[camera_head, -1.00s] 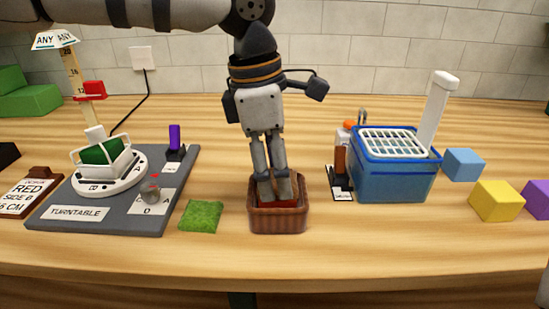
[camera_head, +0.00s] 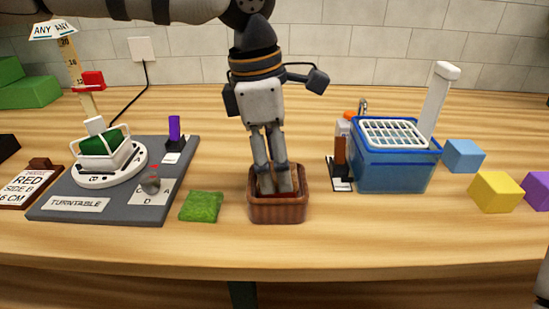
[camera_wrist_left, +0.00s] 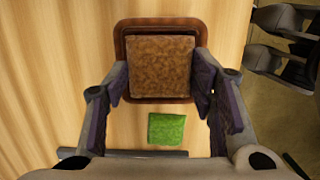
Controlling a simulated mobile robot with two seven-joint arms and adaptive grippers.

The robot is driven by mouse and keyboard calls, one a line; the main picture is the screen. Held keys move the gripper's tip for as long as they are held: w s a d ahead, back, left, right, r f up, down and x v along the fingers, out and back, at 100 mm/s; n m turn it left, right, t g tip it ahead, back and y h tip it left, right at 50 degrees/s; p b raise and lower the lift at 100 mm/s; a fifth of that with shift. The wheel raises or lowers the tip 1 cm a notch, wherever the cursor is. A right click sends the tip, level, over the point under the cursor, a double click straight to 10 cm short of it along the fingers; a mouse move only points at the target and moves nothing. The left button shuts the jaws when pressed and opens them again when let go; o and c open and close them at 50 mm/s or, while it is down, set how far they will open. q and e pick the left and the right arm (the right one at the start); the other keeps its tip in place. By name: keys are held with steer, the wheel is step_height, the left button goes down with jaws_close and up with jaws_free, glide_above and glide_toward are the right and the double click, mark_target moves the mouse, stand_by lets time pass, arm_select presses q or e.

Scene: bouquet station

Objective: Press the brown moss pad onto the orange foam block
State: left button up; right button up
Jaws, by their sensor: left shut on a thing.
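My left gripper (camera_head: 273,188) points straight down, its fingertips inside a brown square basket (camera_head: 277,212). In the left wrist view the brown moss pad (camera_wrist_left: 160,66) lies flat between the two fingers, within the basket's rim (camera_wrist_left: 160,22). The gripper is shut on this pad. The orange foam block cannot be made out; the pad and fingers cover most of the basket's inside. My right gripper (camera_wrist_left: 285,38) seems to show at the upper right of the left wrist view, dark and cut off.
A green moss pad (camera_head: 202,207) lies left of the basket. A turntable board (camera_head: 120,195) stands further left. A blue bin (camera_head: 393,172) with a white grid stands right, with blue, yellow (camera_head: 496,192) and purple blocks beyond. The table's front edge is near.

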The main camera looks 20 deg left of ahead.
arm_select(q)
steer(key=o, duration=1.2)
steer(key=shift+o, duration=0.2)
steer(key=shift+r, duration=3.05)
